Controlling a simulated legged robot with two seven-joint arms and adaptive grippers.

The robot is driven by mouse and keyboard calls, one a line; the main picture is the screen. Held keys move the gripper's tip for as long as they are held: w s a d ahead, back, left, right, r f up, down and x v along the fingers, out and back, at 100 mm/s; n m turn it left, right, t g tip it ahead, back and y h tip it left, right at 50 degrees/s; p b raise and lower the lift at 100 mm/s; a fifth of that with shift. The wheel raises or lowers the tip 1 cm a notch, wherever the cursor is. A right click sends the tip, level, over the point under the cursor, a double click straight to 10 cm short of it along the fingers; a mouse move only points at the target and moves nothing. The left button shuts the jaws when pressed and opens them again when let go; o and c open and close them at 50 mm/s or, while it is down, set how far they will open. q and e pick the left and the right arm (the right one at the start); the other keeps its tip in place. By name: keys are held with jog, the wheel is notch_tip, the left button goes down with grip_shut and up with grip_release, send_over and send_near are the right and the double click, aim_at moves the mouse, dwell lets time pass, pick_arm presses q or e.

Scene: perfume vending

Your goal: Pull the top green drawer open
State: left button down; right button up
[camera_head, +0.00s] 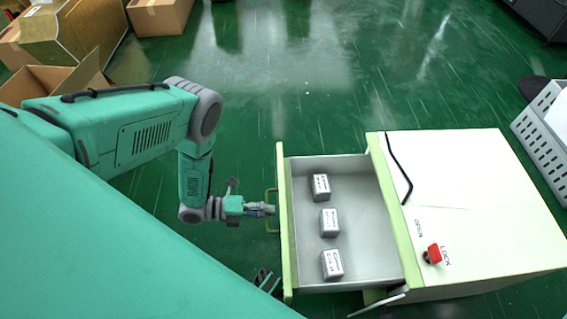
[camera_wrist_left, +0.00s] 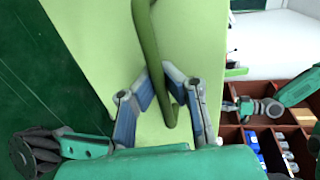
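The top green drawer (camera_head: 284,235) stands well out from the white-topped cabinet (camera_head: 480,190) in the head view. Three small grey boxes (camera_head: 329,222) stand in a row inside it. Its light green front carries a green loop handle (camera_head: 270,222). My left gripper (camera_head: 268,209) is at this handle. In the left wrist view, the handle (camera_wrist_left: 152,50) passes between the fingertips of my left gripper (camera_wrist_left: 160,80), which close on it. The right gripper (camera_wrist_left: 250,108) shows in part at the right of the wrist view; its finger opening is unclear.
A red lock knob (camera_head: 432,254) and a black bent rod (camera_head: 398,170) are on the cabinet top. Cardboard boxes (camera_head: 160,15) lie at the upper left, and a white basket (camera_head: 545,130) stands at right. Brown compartments (camera_wrist_left: 270,145) show in the wrist view. The green floor behind is clear.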

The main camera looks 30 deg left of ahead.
pick_arm(q)
jog(key=shift+s+a+f, duration=0.15)
jog(key=shift+s+a, duration=0.1)
jog(key=shift+s, duration=0.45)
jog(key=c, duration=1.6)
grip_release()
jog(key=shift+w, duration=0.2)
jog(key=v, duration=1.2)
jog(key=shift+w, duration=0.15)
